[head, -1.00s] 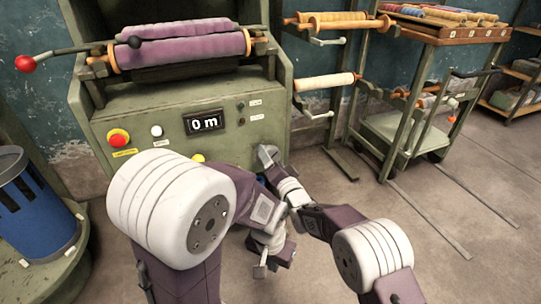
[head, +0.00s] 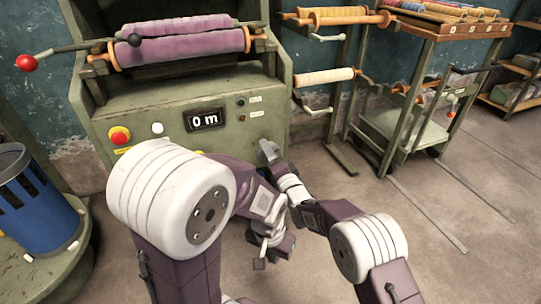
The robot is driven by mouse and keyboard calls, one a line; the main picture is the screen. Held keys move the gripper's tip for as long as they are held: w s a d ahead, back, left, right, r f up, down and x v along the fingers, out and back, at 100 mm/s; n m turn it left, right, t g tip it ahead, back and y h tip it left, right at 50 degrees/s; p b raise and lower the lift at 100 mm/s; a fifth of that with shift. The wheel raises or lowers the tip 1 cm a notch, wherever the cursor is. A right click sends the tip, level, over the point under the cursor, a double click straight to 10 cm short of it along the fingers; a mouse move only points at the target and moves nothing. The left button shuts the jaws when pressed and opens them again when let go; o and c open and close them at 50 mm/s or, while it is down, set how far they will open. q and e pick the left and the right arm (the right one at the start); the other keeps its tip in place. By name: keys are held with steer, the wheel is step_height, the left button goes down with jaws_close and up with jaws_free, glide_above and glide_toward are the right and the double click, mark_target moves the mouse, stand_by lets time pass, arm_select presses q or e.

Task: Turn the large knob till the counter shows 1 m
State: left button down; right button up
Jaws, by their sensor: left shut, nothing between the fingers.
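The counter (head: 204,120) on the green machine's front panel reads 0 m. I cannot make out the large knob; my left arm covers the panel below the counter, where only a small bit of yellow shows. My left gripper (head: 260,258) hangs low in front of the machine, below the panel, shut and empty, apart from the panel. My right arm reaches in from the lower right, and its gripper end (head: 268,152) seems to be by the panel's lower right; its fingers are too small to read.
A red button (head: 119,135), a white button (head: 157,128) and small lamps sit on the panel. A purple roll (head: 180,40) and a red-ended lever (head: 27,63) are above. A blue bin (head: 38,205) stands left; a trolley (head: 405,130) stands right. The floor at lower right is clear.

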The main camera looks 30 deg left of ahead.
steer(key=o, duration=1.4)
steer(key=shift+d, duration=0.1)
steer(key=b+v, duration=0.7)
steer(key=v, duration=0.2)
